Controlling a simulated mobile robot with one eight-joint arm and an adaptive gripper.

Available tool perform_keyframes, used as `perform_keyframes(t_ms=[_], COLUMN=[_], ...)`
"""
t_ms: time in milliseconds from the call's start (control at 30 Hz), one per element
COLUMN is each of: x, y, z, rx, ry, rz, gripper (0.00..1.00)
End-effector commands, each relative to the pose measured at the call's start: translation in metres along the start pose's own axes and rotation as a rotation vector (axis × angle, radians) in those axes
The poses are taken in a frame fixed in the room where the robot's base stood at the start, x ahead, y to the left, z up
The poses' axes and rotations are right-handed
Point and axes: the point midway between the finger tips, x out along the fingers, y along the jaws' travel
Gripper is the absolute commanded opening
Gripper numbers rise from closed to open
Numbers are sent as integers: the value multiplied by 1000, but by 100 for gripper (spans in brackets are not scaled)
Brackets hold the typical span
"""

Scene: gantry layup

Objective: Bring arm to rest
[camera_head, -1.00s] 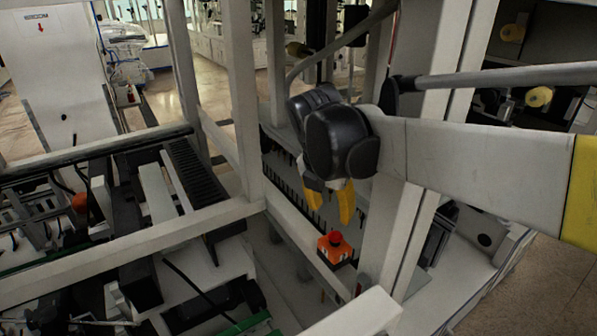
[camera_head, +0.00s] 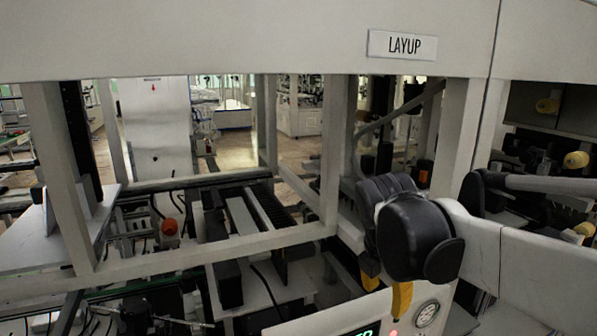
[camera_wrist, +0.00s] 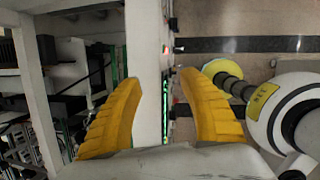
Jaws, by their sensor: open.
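My gripper (camera_head: 387,292) hangs below the black wrist joint at the right of the head view, in front of the white gantry frame. Its yellow fingers point down and are partly hidden by the wrist. In the wrist view the two yellow fingers (camera_wrist: 158,115) stand well apart with nothing between them. Beyond them is the edge of a white panel with a green display.
A white beam with a LAYUP sign (camera_head: 402,45) crosses the top. White posts (camera_head: 338,150) and machine rails stand left of my arm. A panel gauge (camera_head: 427,313) is close below the wrist. Open floor (camera_wrist: 245,22) shows at the wrist view's upper right.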

Motion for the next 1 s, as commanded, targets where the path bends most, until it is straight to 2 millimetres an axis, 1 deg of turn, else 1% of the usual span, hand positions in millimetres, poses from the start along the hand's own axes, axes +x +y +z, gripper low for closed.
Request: perform_keyframes(t_ms=[267,367,467,500,600,667,700,867,900,1000], x=[-5,-6,-6,-4,-1,2,4,15,25,57], y=[-33,-49,-68,-76,-95,-104,-110,-130,-132,-134], z=[-9,-15,-23,-28,-38,-43,-47,-60,-64,-72], rx=[455,680,975,1109,1431,1602,1710,2102,2161,2147], ry=[24,47,90,115,185,229,260,393,415,410], rz=[86,125,174,195,238,257,267,294,295,293], gripper=[49,49,49,49,49,49,49,49,49,49])
